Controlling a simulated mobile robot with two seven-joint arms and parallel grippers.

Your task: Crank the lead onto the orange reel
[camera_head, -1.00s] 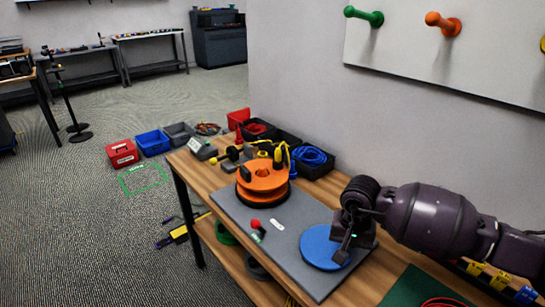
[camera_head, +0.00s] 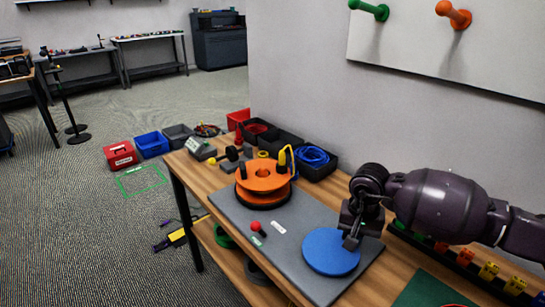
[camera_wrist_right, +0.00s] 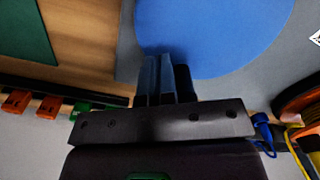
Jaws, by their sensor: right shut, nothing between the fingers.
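The reel's edge also shows at the right of the right wrist view (camera_wrist_right: 300,98). A flat blue disc (camera_head: 328,254) lies at the near end of the board. My right gripper (camera_head: 350,243) is shut and empty above the disc's right edge; its fingers (camera_wrist_right: 167,80) show against the disc in the wrist view. My left gripper is out of view.
A small red knob (camera_head: 256,226) sits on the board between reel and disc. Black bins, one with blue cable (camera_head: 313,156), stand along the wall behind the reel. A green mat (camera_head: 425,290) lies at the near right. Coloured clips line the bench's wall side.

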